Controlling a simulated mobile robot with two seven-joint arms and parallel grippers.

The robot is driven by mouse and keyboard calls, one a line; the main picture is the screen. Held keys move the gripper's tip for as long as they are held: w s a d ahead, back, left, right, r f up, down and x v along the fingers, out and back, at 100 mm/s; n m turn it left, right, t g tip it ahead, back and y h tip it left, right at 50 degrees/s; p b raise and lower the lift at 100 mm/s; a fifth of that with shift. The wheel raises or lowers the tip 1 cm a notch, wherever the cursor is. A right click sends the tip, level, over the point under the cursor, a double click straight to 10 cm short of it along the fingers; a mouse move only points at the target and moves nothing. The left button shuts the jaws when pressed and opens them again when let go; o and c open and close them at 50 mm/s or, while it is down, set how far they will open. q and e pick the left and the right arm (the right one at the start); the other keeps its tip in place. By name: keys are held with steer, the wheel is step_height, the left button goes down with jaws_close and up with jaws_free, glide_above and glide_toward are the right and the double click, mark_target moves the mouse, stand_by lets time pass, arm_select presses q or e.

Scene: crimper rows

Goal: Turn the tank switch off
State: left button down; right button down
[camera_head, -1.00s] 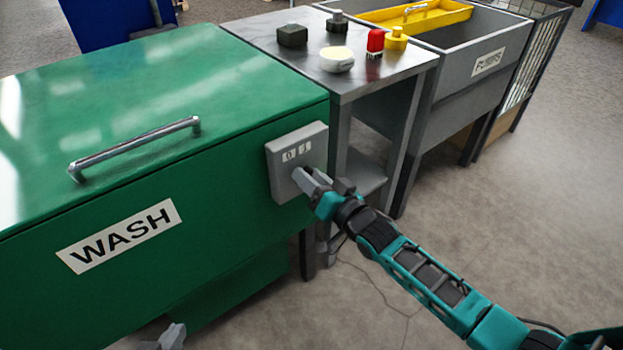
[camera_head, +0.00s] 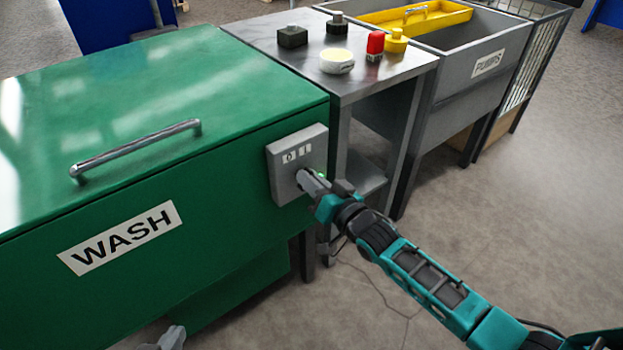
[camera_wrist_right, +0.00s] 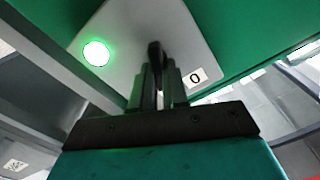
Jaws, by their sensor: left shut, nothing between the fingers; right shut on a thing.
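The grey switch box (camera_head: 285,188) is mounted on the right end of the green WASH tank (camera_head: 230,165). Its plate carries the labels 0 and 1. The right wrist view shows the plate (camera_wrist_right: 190,40), the 0 label (camera_wrist_right: 195,77) and a lit green lamp (camera_wrist_right: 96,53); the 1 label is not visible there. My right gripper (camera_head: 306,179) is at the box, shut on the dark switch knob (camera_wrist_right: 154,52). The fingers cover much of the knob, so I cannot tell which label it points to. My left gripper (camera_head: 172,339) is shut and empty at the bottom edge, low before the tank.
A steel table (camera_head: 300,52) beside the tank holds a dark block (camera_head: 292,37), a round white piece (camera_head: 337,61), and red (camera_head: 375,45) and yellow (camera_head: 395,42) items. A grey PUMPS bin (camera_head: 470,85) stands beyond. Open floor (camera_head: 520,230) lies right.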

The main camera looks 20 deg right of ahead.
steer(key=n+p, duration=0.1)
steer(key=n, duration=0.2)
steer(key=n+p, duration=0.1)
steer(key=n, duration=0.3)
steer(key=n+p, duration=0.1)
steer(key=n, duration=0.3)
steer(key=shift+s+a, duration=0.15)
steer(key=shift+a, duration=0.15)
steer(key=shift+f+n, duration=0.1)
steer(key=shift+n, duration=0.2)
steer(key=c, duration=1.1)
jaws_free()
steer(key=shift+c, duration=0.2)
steer(key=p+v, duration=0.3)
steer(key=v, duration=1)
